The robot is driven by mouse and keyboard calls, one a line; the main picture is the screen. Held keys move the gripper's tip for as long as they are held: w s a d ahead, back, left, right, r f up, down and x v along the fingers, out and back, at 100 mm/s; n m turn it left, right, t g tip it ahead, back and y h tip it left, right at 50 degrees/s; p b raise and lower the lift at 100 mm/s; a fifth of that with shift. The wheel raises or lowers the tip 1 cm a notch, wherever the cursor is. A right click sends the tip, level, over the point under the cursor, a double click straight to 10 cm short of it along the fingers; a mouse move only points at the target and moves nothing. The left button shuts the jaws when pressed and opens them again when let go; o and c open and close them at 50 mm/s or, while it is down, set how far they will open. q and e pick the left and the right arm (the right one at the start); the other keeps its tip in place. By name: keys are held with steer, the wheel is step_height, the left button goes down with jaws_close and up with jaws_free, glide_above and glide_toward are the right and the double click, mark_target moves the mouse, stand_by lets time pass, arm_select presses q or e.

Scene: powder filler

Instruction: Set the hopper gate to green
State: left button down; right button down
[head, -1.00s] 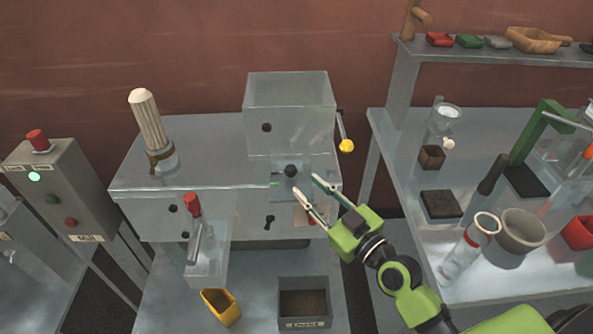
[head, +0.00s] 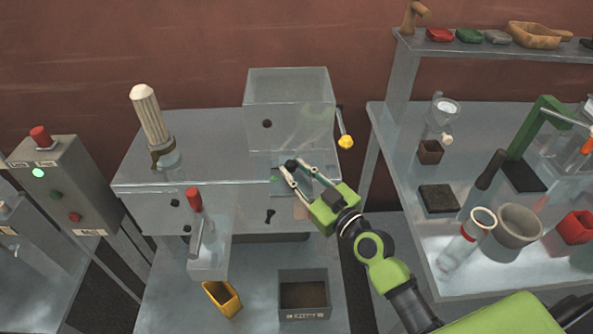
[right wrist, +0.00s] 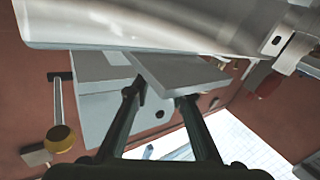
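The hopper (head: 288,95) is a pale, see-through box on the metal machine in the head view. Below it sits a small dark round knob (head: 291,164), with a small green mark (head: 275,180) below and to its left. My right gripper (head: 293,168) is at this knob, its two fingertips apart with the knob between or just behind them. I cannot tell if they touch it. In the right wrist view the fingers (right wrist: 160,96) are spread below a grey plate (right wrist: 180,72); the knob is not clearly visible there. My left gripper is not in view.
A yellow-ended lever (head: 345,141) hangs at the hopper's right side. A red-topped handle (head: 194,200) stands at the machine's front left. A yellow scoop (head: 222,299) and a grey bin (head: 304,312) are below. The right-hand table (head: 460,280) holds glassware and bowls.

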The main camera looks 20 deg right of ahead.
steer(key=s, duration=0.2)
steer(key=shift+s+a+f, duration=0.1)
steer(key=shift+s+a, duration=0.2)
steer(key=shift+a, duration=0.1)
steer(key=shift+s+a, duration=0.1)
steer(key=shift+s, duration=0.2)
steer(key=c, duration=2.1)
jaws_free()
steer(key=shift+w, duration=0.1)
steer(key=v, duration=1.2)
